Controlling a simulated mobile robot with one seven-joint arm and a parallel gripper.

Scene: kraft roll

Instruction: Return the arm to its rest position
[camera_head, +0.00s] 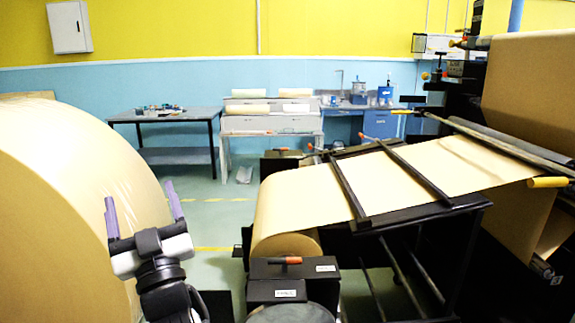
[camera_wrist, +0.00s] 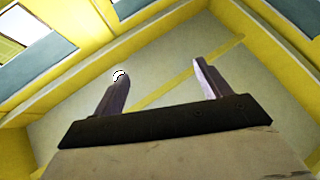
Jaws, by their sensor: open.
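My gripper (camera_head: 142,212) is at the lower left in the head view, in front of a large kraft paper roll. Its two purple-grey fingers point up and stand apart, with nothing between them. In the wrist view my gripper (camera_wrist: 160,88) also shows open and empty, with the ceiling and upper walls behind it. Part of the wrist and arm shows below the fingers in the head view; the rest of the arm is cut off by the lower edge.
The large kraft roll (camera_head: 60,210) fills the left side, close to my gripper. A machine with a kraft sheet (camera_head: 400,175) over dark bars stands at the right. Black boxes (camera_head: 292,270) stand at the front centre. A table (camera_head: 165,114) stands by the back wall, with green floor before it.

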